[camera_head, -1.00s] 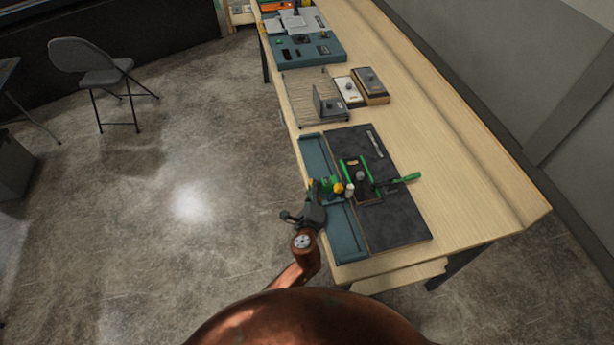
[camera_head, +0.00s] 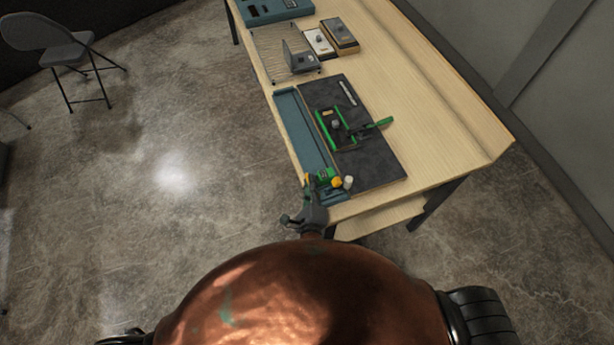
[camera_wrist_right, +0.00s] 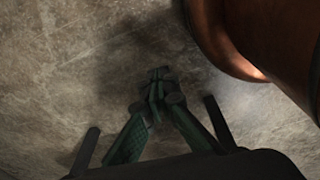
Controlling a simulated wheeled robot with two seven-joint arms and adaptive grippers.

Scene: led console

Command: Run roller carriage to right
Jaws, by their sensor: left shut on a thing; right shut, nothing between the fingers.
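The roller carriage (camera_head: 337,183) is a small green piece with a yellow and a pale roller. It sits at the near end of the long blue-grey tray (camera_head: 300,130) along the table's left edge. My left gripper (camera_head: 317,184) is shut on the carriage's green part from the left side, and its fingers partly hide it. My right gripper (camera_wrist_right: 157,90) shows in the right wrist view, shut and empty above bare floor, away from the table.
A green-framed fixture with a handle (camera_head: 335,124) stands on the dark mat (camera_head: 375,160) beside the tray. Further back are a wire rack (camera_head: 270,55), a grey bracket (camera_head: 299,62) and two small boxes (camera_head: 339,34). The table's right side is clear. A folding chair (camera_head: 55,45) stands far left.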

